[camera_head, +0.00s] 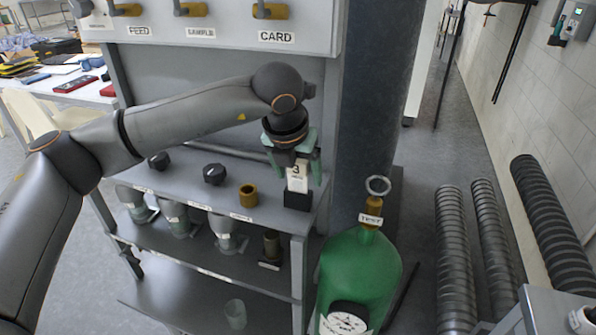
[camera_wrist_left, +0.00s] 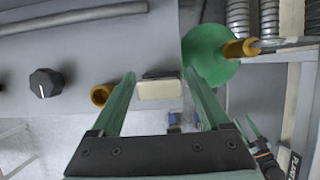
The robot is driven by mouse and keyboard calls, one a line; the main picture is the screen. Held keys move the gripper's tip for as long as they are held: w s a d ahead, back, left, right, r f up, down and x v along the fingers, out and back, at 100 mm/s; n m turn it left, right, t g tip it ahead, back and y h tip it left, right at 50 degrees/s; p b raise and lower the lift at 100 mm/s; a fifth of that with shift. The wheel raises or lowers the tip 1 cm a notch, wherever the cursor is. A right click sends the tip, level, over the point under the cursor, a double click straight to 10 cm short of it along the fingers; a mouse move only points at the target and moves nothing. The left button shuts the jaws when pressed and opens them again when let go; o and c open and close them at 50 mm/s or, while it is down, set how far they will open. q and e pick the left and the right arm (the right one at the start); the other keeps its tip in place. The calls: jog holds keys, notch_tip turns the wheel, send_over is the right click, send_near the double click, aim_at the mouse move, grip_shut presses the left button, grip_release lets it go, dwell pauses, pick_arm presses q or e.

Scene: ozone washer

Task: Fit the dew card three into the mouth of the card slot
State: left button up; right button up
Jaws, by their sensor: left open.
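The dew card three (camera_head: 297,180) is a white card with a black 3, standing upright at the right end of the grey bench top. Its lower end meets a black block (camera_head: 298,201); I cannot tell how deep it sits, or whether this block is the card slot. My left gripper (camera_head: 296,170) points down over the card, its green fingers open on either side. In the left wrist view, the card's pale top (camera_wrist_left: 160,90) lies between the open fingers (camera_wrist_left: 160,78), with gaps visible at both sides.
A brass ring (camera_head: 248,195) and black knobs (camera_head: 214,174) sit left of the card. A green cylinder (camera_head: 360,270) with a TEST tag stands right of the bench. A panel labelled CARD (camera_head: 276,37) is above. Glass vessels (camera_head: 228,232) stand on the lower shelf.

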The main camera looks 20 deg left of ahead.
pick_arm(q)
jog(key=shift+r+p, duration=0.3)
jog(key=b+v, duration=0.2)
jog(key=v, duration=0.9)
jog(key=shift+s+r, duration=0.25)
jog(key=shift+r, duration=0.05)
